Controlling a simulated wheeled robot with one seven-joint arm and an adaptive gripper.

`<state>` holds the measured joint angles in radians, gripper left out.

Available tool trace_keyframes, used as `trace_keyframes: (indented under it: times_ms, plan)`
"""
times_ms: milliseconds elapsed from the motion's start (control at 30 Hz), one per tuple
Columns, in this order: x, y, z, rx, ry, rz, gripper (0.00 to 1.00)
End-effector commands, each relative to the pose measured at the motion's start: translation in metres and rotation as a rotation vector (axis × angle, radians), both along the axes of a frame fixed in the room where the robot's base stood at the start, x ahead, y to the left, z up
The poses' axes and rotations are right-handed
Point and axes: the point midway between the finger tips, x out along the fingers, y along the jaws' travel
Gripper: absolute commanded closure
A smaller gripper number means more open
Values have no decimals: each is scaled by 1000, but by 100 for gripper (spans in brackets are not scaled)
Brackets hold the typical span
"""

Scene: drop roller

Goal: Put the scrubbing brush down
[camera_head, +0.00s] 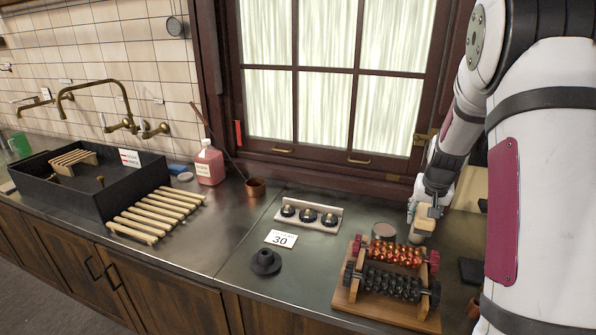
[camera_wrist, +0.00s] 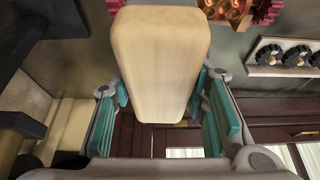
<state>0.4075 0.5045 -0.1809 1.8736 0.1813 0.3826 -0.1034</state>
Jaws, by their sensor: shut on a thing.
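The scrubbing brush shows in the wrist view as a pale wooden block (camera_wrist: 160,60) between the teal finger pads of my gripper (camera_wrist: 165,105). In the head view my gripper (camera_head: 428,208) points down at the right of the metal counter, shut on the brush (camera_head: 423,227). The brush is just behind the roller stand (camera_head: 375,313). I cannot tell whether its underside touches the counter; its bristles are hidden.
The wooden stand carries red-gold rollers (camera_head: 392,253) and dark rollers (camera_head: 392,285). A round tin (camera_head: 384,231) stands close left of the brush. A three-knob panel (camera_head: 308,214), a card marked 30 (camera_head: 281,239) and a black cone-shaped piece (camera_head: 265,262) lie further left. The window is behind.

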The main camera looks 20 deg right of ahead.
Motion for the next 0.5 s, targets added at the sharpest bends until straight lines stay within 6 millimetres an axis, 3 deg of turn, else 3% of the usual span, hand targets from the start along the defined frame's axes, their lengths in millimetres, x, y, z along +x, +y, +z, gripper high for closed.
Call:
trace_keyframes:
  times_ms: [167, 267, 500]
  plan:
    - [8, 20, -6, 0, 1, 38, 100]
    - [18, 52, -16, 1, 3, 101, 100]
    - [37, 171, -50, -1, 7, 329, 100]
